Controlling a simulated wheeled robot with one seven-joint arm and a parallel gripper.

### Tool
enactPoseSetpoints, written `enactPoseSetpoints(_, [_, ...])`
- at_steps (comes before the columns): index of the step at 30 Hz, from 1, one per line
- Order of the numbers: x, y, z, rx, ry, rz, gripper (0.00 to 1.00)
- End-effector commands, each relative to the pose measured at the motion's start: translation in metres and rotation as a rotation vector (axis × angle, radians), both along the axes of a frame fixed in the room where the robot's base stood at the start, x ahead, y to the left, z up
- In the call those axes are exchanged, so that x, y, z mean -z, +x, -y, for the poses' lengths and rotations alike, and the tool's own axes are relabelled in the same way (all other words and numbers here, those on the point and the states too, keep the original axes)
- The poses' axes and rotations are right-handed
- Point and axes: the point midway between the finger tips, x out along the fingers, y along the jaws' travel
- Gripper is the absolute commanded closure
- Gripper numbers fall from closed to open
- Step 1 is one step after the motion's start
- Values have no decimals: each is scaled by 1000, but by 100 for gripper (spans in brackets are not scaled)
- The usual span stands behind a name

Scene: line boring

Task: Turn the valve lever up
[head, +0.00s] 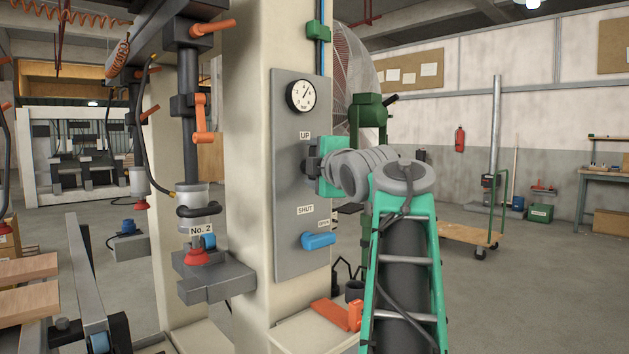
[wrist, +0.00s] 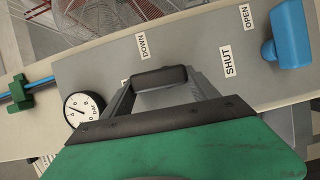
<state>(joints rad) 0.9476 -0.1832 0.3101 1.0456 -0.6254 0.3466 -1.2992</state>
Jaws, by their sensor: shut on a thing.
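The valve lever (wrist: 160,77) shows in the wrist view as a dark rounded grip in front of the grey panel (wrist: 80,70). My gripper (wrist: 161,82) is shut on it, with a finger at each end of the grip. In the head view my gripper (head: 318,166) is at the panel (head: 290,240), just below the UP label (head: 305,135), and hides most of the lever. The DOWN label (wrist: 141,45) shows beside the grip in the wrist view. The lever's exact angle cannot be told.
A dial gauge (head: 300,95) is above the lever on the panel. A blue handle (head: 318,240) is below it, by the SHUT and OPEN labels. The No. 2 spindle unit (head: 210,275) stands left of the column. Open floor (head: 520,290) lies to the right.

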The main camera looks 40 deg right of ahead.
Motion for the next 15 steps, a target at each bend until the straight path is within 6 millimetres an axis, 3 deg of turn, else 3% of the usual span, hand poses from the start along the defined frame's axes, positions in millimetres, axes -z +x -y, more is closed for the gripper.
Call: enactPoseSetpoints(15, [1, 0, -1, -1, -63, 2, 72])
